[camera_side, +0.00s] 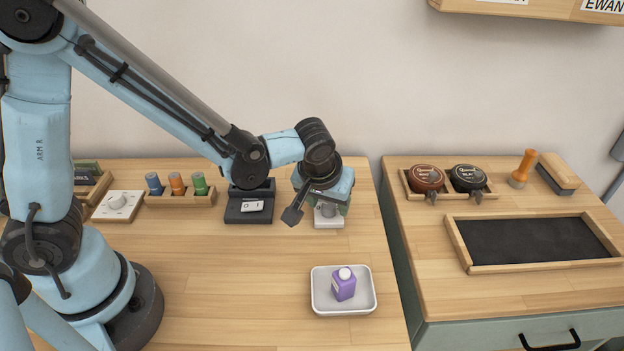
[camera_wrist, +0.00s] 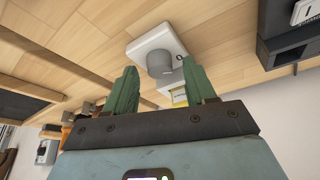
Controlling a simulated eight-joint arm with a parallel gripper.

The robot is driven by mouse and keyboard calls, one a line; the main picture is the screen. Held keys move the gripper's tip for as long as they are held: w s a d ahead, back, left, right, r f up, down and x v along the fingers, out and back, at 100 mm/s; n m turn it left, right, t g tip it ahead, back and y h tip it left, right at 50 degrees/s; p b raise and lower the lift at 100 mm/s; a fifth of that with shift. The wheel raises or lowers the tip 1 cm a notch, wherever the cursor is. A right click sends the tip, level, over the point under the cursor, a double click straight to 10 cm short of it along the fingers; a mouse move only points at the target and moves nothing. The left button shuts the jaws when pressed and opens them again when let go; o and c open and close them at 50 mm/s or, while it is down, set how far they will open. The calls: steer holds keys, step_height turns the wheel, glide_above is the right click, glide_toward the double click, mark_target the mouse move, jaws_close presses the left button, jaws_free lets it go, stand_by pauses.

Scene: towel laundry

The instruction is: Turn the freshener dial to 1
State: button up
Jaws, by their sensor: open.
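A grey round dial (camera_side: 328,210) stands on a small white base at the back of the left table, under my gripper (camera_side: 332,202). In the wrist view the dial (camera_wrist: 160,63) is a grey cylinder on a white square plate (camera_wrist: 150,42). It appears between and just beyond the two green fingertips of my gripper (camera_wrist: 158,80). The fingers are apart and empty, and I cannot tell whether either touches the dial. A yellow-and-white label shows beside the right finger. My gripper hides part of the unit in the side view.
A black switch box (camera_side: 249,204) stands left of the dial. Further left are a rack of coloured bottles (camera_side: 180,195) and a white plate with a white knob (camera_side: 117,205). A tray (camera_side: 322,305) with a purple bottle (camera_side: 343,287) lies in front. A gap separates the right table.

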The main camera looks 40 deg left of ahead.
steer(key=shift+w+f, duration=0.1)
steer(key=shift+f, duration=0.1)
jaws_close()
stand_by(0.3)
steer(key=shift+m, duration=0.4)
steer(key=m, duration=0.1)
steer(key=m+h, duration=0.1)
steer(key=m, duration=0.1)
steer(key=m+h, duration=0.1)
steer(key=m, duration=0.1)
steer(key=shift+a, duration=0.25)
steer(key=m+h, duration=0.1)
steer(key=m, duration=0.2)
steer(key=m+h, duration=0.1)
steer(key=m, duration=0.2)
steer(key=shift+a+g, duration=0.1)
steer(key=shift+g, duration=0.2)
steer(key=shift+h, duration=0.3)
